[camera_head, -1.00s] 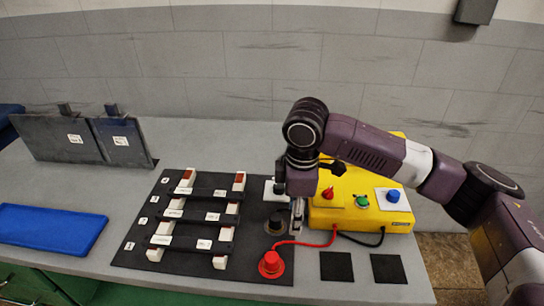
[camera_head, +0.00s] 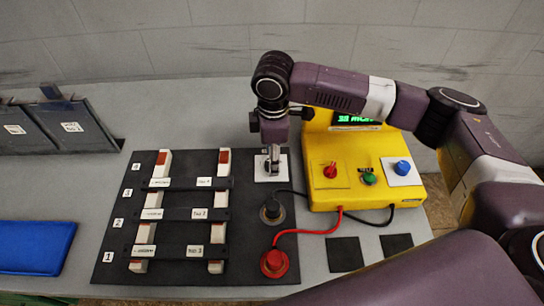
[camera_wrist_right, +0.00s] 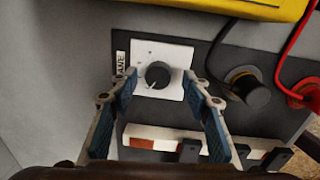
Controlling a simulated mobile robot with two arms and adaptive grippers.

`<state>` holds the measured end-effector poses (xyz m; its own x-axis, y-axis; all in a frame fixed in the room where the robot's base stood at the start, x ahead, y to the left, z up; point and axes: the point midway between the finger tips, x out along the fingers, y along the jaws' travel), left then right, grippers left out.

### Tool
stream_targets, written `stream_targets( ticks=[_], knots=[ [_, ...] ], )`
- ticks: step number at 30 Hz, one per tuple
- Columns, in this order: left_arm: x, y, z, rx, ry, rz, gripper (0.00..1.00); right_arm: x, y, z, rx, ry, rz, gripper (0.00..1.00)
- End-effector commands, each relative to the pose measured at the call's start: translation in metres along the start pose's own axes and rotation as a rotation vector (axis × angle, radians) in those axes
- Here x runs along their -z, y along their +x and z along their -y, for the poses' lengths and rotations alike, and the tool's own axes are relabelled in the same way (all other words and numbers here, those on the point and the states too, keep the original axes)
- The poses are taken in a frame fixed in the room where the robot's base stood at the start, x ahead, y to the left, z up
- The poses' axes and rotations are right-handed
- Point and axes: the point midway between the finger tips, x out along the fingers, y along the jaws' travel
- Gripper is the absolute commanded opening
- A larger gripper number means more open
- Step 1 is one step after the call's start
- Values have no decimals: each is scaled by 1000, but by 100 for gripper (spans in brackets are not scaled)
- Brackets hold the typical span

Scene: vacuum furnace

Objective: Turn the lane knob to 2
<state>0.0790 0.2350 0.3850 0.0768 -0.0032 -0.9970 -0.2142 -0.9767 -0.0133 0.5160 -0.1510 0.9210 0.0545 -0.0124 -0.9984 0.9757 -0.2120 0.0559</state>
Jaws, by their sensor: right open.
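The lane knob (camera_wrist_right: 158,74) is a dark round knob on a white square plate (camera_wrist_right: 175,55) with a "LANE" label, in the right wrist view. A light mark shows near its lower left edge; I cannot read the plate's numbers. In the head view the plate (camera_head: 262,175) lies at the board's upper right, its knob mostly hidden by my gripper. My right gripper (camera_wrist_right: 160,86) is open, its fingers on either side of the knob in the picture. It points down over the plate in the head view (camera_head: 272,168). I cannot tell whether the fingers touch the knob. My left gripper is not in view.
A yellow box (camera_head: 350,190) with red, green and blue controls stands right of the plate. Black (camera_head: 272,212) and red (camera_head: 273,262) plugs with cables sit in front. Labelled dark bars cross two rails (camera_head: 152,205) to the left. A blue tray (camera_head: 35,250) lies far left.

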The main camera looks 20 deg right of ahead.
Motion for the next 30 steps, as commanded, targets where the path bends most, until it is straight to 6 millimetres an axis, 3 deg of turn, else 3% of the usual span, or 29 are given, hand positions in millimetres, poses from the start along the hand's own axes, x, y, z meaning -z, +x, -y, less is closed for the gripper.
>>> stream_targets(
  ticks=[7, 13, 24, 30],
  knots=[
    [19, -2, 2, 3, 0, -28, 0, 0, 15, 0, -1, 0, -1, 44],
    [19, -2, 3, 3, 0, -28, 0, 0, 15, 0, -1, 0, -1, 44],
    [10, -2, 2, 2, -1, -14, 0, 0, 15, 0, -1, 0, -1, 3],
    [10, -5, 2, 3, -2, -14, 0, 0, 13, 0, 0, 10, 0, 2]
  ],
)
